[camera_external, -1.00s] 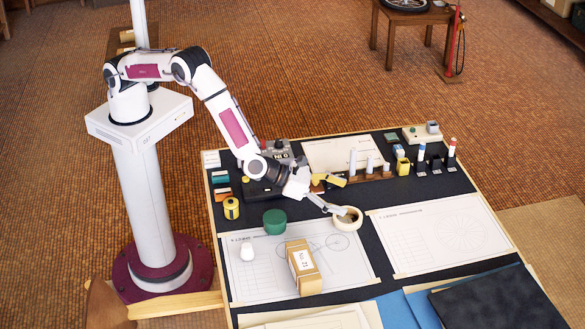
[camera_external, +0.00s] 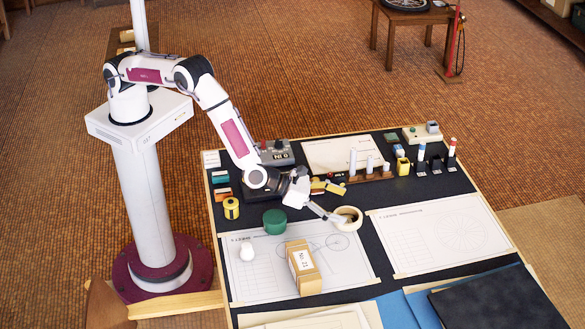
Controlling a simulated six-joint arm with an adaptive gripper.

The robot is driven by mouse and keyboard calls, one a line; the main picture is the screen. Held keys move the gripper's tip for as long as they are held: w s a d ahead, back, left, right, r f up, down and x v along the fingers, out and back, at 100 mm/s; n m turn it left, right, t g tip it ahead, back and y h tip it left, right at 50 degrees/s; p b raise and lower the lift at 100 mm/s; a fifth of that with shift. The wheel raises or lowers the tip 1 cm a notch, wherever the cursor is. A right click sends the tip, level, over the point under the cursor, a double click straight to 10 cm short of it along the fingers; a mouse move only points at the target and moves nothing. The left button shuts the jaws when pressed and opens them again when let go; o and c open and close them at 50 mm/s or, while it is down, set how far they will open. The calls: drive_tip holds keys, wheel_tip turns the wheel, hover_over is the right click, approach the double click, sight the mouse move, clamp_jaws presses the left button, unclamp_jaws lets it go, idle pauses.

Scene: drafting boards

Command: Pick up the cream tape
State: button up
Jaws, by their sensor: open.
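The cream tape (camera_external: 350,212) is a ring-shaped roll lying flat at the top right corner of the left drawing sheet, partly over the dark board. My gripper (camera_external: 337,217) reaches down from the upper left, with its fingertips at the left side of the roll. The gripper is open. The fingers overlap the roll's left rim in this view. I cannot tell whether they touch it, or whether one finger is inside the ring.
A yellow tape measure (camera_external: 231,208) is farther left. Pegs on a wooden rack (camera_external: 370,173) stand behind. The right drawing sheet (camera_external: 440,235) is clear.

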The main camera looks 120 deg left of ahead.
sight(346, 215)
drive_tip(key=shift+f, duration=1.8)
drive_tip(key=shift+x, duration=1.45)
drive_tip(key=c, duration=1.2)
